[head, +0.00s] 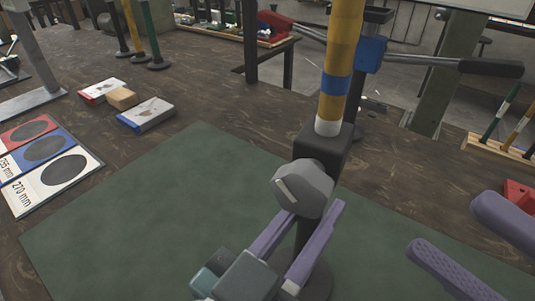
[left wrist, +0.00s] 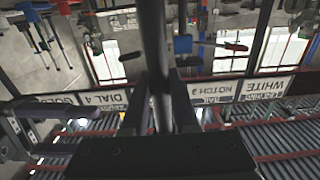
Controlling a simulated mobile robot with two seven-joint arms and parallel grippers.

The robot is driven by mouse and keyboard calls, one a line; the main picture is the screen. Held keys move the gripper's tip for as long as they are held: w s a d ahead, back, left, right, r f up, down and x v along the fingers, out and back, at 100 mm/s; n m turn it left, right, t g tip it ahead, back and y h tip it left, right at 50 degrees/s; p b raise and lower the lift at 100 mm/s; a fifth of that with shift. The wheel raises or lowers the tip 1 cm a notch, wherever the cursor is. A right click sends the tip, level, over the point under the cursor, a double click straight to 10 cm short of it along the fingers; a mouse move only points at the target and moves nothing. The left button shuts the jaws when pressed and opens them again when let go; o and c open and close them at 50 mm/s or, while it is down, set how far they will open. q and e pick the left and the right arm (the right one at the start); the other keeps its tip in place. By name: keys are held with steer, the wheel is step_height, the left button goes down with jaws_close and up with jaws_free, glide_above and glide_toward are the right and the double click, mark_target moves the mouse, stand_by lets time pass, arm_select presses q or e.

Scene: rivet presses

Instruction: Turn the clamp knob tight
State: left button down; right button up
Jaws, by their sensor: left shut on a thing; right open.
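The clamp knob (head: 303,188) is a grey faceted knob with a white mark on its face. It sits on the front of a black clamp block (head: 323,147) that holds an upright yellow post (head: 343,50) with a blue band and a white foot. My left gripper (head: 314,212) is shut on the dark stand column (head: 308,233), just below the knob. In the left wrist view a dark rod (left wrist: 154,45) runs between the left fingers. My right gripper (head: 443,227) is open and empty at the lower right, apart from the stand.
A green mat (head: 130,215) covers the front of the wooden table. Two small boxes, a wooden block and size cards (head: 45,150) lie at left. A lever with a black handle (head: 490,68) reaches out behind right. A red object (head: 518,195) lies near my right gripper.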

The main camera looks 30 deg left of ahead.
mark_target(301, 191)
steer(key=s+a+r+m+t+h, duration=0.2)
steer(key=s+a+m, duration=0.1)
steer(key=s, duration=0.3)
steer(key=x, duration=1.1)
steer(key=shift+a+r, duration=0.2)
steer(key=shift+a, duration=0.1)
steer(key=shift+w, duration=0.1)
jaws_close()
